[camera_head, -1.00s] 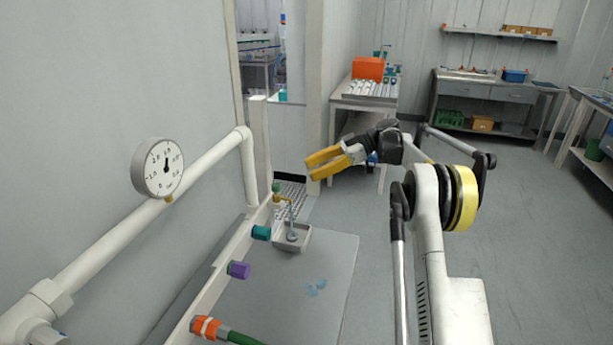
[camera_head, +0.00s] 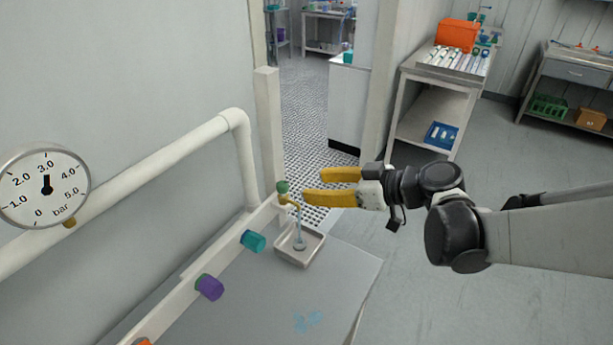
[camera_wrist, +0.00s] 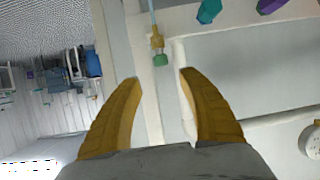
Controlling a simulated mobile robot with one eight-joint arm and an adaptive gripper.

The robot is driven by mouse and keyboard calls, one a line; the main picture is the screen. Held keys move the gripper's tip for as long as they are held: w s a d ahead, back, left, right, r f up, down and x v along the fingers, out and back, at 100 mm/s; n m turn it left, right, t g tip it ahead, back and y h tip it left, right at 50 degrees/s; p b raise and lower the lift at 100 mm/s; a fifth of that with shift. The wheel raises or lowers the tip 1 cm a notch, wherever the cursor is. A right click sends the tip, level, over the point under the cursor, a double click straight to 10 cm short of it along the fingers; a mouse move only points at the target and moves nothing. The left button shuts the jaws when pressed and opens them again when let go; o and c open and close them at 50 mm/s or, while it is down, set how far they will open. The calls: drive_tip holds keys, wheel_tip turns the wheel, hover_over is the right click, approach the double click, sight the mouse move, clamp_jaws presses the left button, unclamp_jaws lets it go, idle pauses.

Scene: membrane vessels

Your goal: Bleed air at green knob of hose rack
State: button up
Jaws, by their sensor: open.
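The green knob (camera_head: 282,187) sits on top of a small brass valve at the far end of the white hose rack (camera_head: 225,262). A thin stream runs from its spout (camera_head: 297,203) into a small tray (camera_head: 300,247) below. My gripper (camera_head: 311,186) has two yellow fingers, open and empty, pointing left toward the knob. In the head view the fingertips are close to the knob's right side. In the wrist view the green knob (camera_wrist: 161,60) lies ahead of the gap between the fingertips (camera_wrist: 160,75), apparently apart from both.
A teal coupling (camera_head: 253,241), a purple coupling (camera_head: 209,286) and an orange one (camera_head: 142,341) sit along the rack. A white pipe with a pressure gauge (camera_head: 44,188), reading about 3 bar, runs along the left wall. A post (camera_head: 269,130) stands behind the knob.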

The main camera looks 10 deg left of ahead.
sight(287, 186)
drive_tip(key=b+x, duration=0.2)
drive_tip(key=x, duration=0.7)
drive_tip(key=shift+s+a+f+b, duration=0.1)
drive_tip(key=shift+a+f+b, duration=0.1)
drive_tip(key=shift+b, duration=0.1)
drive_tip(key=shift+w+a, duration=0.25)
drive_tip(key=shift+a, duration=0.2)
clamp_jaws()
